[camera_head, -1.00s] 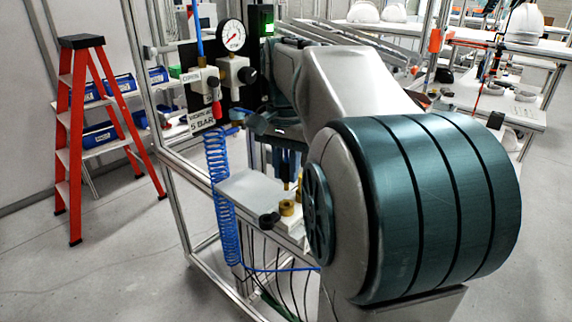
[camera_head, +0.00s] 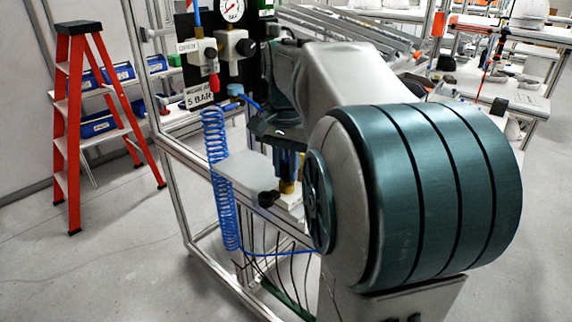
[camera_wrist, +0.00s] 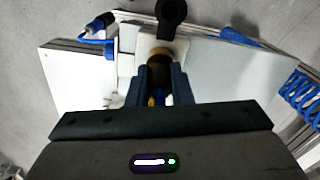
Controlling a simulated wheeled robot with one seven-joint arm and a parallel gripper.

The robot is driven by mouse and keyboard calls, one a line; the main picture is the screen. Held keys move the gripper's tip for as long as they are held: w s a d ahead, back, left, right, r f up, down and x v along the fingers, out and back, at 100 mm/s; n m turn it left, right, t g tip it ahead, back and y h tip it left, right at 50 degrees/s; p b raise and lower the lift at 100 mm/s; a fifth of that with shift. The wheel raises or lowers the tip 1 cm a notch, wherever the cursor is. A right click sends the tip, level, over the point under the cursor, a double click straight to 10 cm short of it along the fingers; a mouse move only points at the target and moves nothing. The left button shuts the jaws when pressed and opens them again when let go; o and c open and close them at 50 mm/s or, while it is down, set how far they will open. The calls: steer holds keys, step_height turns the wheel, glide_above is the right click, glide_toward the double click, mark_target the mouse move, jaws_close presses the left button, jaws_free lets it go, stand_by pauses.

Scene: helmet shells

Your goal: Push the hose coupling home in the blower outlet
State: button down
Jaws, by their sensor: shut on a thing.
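My gripper (camera_head: 287,172) points down at the bench fixture and is shut on the hose coupling (camera_wrist: 157,97). Only a little blue and yellow of the coupling shows between the fingers in the wrist view. The brass ring of the blower outlet (camera_head: 287,187) sits on a white block, directly below the fingertips. The ring also shows in the wrist view (camera_wrist: 159,57), at the ends of the fingers. The coupling appears in line with the outlet, at or in its mouth. The fingers hide how deep it sits.
A black knob (camera_head: 268,199) sticks out beside the outlet. A pale plate (camera_head: 245,170) lies left of it. A coiled blue air hose (camera_head: 217,175) hangs at the frame's left, below a gauge (camera_head: 232,10) and valves. A red stepladder (camera_head: 82,120) stands farther left, with free floor between.

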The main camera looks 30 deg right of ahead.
mark_target(286, 162)
stand_by(0.4)
steer(key=c, duration=1.2)
jaws_free()
step_height(286, 162, up, 14)
steer(key=s+a+f+n+t, duration=0.1)
steer(key=s+a+f+n, duration=0.2)
steer(key=f, duration=0.5)
steer(key=s+a+f+n+t, duration=0.1)
steer(key=s+a+f+n, duration=0.3)
steer(key=f, duration=0.4)
steer(key=s+a+f+n+t, duration=0.1)
steer(key=s+a+f+n, duration=0.3)
steer(key=f, duration=0.4)
steer(key=shift+s+a+f+p, duration=0.3)
steer(key=shift+s+a, duration=0.15)
steer(key=shift+s, duration=0.3)
